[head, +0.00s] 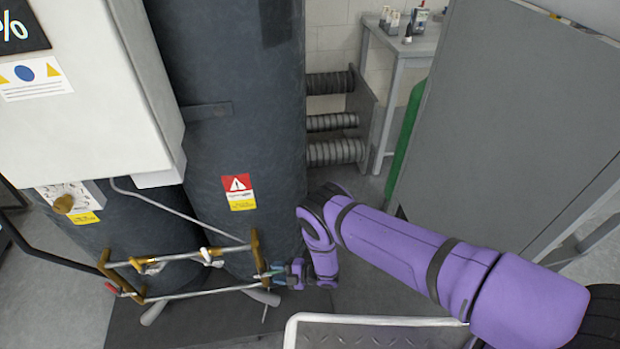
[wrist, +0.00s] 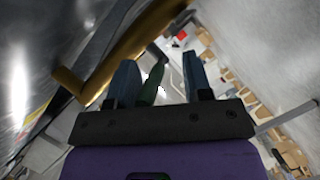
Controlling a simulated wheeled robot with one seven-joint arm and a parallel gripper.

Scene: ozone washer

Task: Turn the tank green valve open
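The green valve handle (wrist: 152,84) shows in the wrist view between the two blue fingers of my gripper (wrist: 160,62). It lies close to the left finger, with a clear gap to the right finger. I cannot tell whether it touches the left finger. In the head view my gripper (head: 277,274) is at the right end of the brass and steel pipe frame (head: 205,291) in front of the dark tanks (head: 240,130). The fingers are apart. The green handle is too small and covered to make out clearly there.
A white control box (head: 90,95) hangs at the upper left. A grey cabinet (head: 510,130) stands at the right. A white-railed metal step (head: 380,333) is at the bottom. A brass pipe (wrist: 120,55) runs close to the left finger in the wrist view.

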